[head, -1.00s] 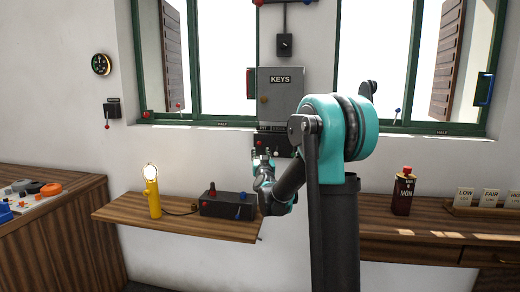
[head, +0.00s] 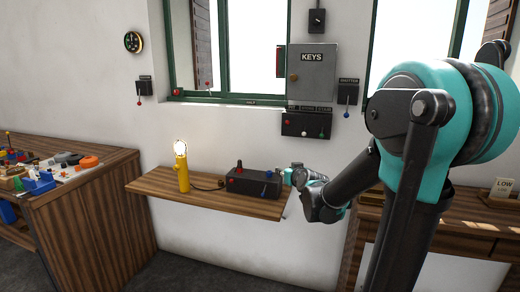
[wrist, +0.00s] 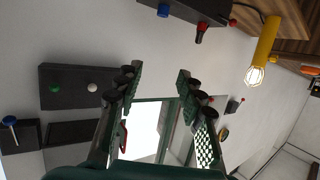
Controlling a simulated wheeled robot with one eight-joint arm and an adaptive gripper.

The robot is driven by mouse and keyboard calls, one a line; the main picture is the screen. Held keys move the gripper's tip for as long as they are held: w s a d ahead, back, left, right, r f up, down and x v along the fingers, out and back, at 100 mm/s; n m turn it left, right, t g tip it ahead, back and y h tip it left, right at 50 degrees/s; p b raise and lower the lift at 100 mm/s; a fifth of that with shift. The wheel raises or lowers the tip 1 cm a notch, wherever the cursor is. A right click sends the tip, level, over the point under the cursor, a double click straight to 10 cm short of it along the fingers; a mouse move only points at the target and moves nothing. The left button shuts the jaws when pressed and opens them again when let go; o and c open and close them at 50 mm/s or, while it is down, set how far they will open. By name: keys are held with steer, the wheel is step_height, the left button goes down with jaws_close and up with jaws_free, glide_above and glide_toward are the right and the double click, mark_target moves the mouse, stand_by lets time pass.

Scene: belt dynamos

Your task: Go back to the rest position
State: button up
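My gripper (wrist: 157,85) shows in the wrist view with its two fingers spread apart and nothing between them. In the head view my gripper (head: 290,174) is small and lies just right of the black control box (head: 250,183) on the wall shelf; whether it touches the box cannot be told. My teal and black arm (head: 400,140) fills the right side of the head view.
A lit yellow lamp (head: 182,170) stands on the wooden shelf (head: 215,203). The grey KEYS cabinet (head: 312,72) and a black button panel (head: 307,124) hang on the wall. A cluttered wooden bench (head: 95,190) stands left. Floor between bench and shelf is clear.

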steer(key=s+d+f+g+h, duration=0.1)
steer(key=s+d+f+g, duration=0.1)
steer(key=s+f, duration=0.4)
steer(key=s+d+f+m+g+h, duration=0.1)
steer(key=s+d+f+g, duration=0.2)
steer(key=s+f, duration=0.4)
steer(key=s+d+f+m+g+h, duration=0.1)
steer(key=s+f+g, duration=0.4)
steer(key=s, duration=1.3)
step_height(320, 180, down, 2)
steer(key=shift+s+d+f, duration=0.25)
steer(key=shift+s+d, duration=0.15)
steer(key=shift+d, duration=0.45)
